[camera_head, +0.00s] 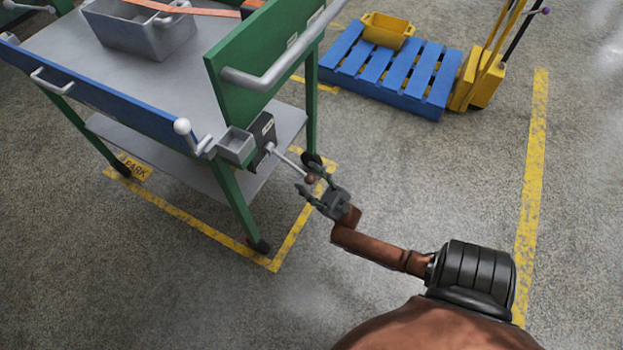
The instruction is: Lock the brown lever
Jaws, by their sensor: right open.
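The brown lever's round knob (310,179) sits at the end of a thin grey rod (288,160). The rod comes out of a dark plate (262,138) on the near corner of the green-framed cart and slopes down to the right. My right gripper (308,188) is open, with its fingers close around or beside the knob; I cannot tell whether they touch it. My right arm comes in from the lower right. My left gripper is not in view.
The cart (150,75) has a grey tray (140,28) on top and a green side panel with a grey handle (270,75). A blue pallet (390,70) with a yellow bin (386,30) stands at the back.

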